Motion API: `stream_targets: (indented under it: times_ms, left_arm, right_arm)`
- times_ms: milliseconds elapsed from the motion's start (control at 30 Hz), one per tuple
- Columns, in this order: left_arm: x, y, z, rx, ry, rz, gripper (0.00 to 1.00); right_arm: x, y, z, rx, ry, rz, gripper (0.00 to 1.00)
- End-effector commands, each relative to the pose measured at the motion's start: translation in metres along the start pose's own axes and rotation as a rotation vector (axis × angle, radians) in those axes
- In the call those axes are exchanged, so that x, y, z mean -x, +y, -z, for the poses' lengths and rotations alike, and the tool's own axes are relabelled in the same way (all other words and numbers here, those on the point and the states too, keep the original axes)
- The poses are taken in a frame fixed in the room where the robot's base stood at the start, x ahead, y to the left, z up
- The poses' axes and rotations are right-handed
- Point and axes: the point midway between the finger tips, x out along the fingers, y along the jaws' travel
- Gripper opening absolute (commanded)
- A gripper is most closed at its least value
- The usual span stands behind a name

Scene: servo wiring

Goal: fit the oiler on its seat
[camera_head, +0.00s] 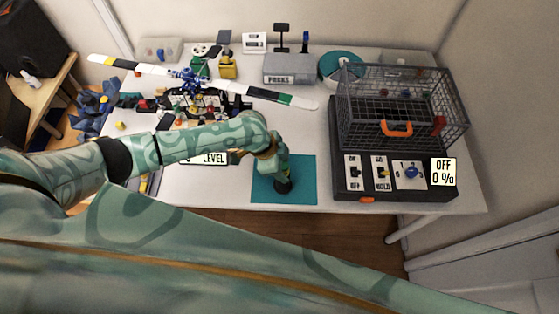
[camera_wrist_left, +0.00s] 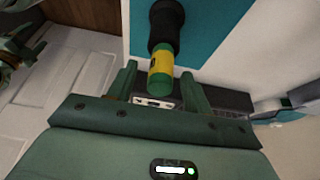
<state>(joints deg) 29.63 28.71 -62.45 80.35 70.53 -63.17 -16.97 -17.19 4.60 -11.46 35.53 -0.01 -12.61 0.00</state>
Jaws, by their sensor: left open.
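A green cylinder with a yellow band, which looks like the oiler (camera_wrist_left: 160,62), stands in a black round part (camera_wrist_left: 166,22) on the teal mat in the left wrist view. My left gripper (camera_wrist_left: 157,85) is open, with a finger on either side of the cylinder's green end; I cannot tell whether they touch it. In the head view my left gripper (camera_head: 279,166) is over the mat, and the black part (camera_head: 283,186) shows just below it. The gripper hides most of the cylinder there. I cannot tell whether the black part is the seat. My right gripper is not in view.
The teal mat (camera_head: 302,194) lies at the table's front edge. A wire cage (camera_head: 400,105) on a dark base with switches stands to the right. A long propeller (camera_head: 270,95) and many small parts lie behind and left. A grey box (camera_head: 290,70) is at the back.

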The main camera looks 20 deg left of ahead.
Motion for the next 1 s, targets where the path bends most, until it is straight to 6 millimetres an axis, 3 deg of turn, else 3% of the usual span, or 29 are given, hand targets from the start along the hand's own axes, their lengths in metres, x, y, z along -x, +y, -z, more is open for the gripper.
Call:
stream_targets:
  times_ms: [167, 600, 800, 1000]
  left_arm:
    - [0.024, -0.001, 0.000, 0.000, 0.000, 0.002, 0.50]
    - [0.136, -0.001, 0.000, -0.002, -0.001, 0.003, 0.50]
    - [0.159, 0.000, 0.000, 0.000, -0.001, 0.000, 0.50]
    - [0.162, 0.000, 0.000, 0.000, 0.000, -0.001, 0.50]
  right_arm:
    - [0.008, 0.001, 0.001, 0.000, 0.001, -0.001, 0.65]
    - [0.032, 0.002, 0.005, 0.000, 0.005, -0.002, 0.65]
    - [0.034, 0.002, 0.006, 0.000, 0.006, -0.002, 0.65]
    - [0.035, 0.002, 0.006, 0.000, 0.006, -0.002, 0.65]
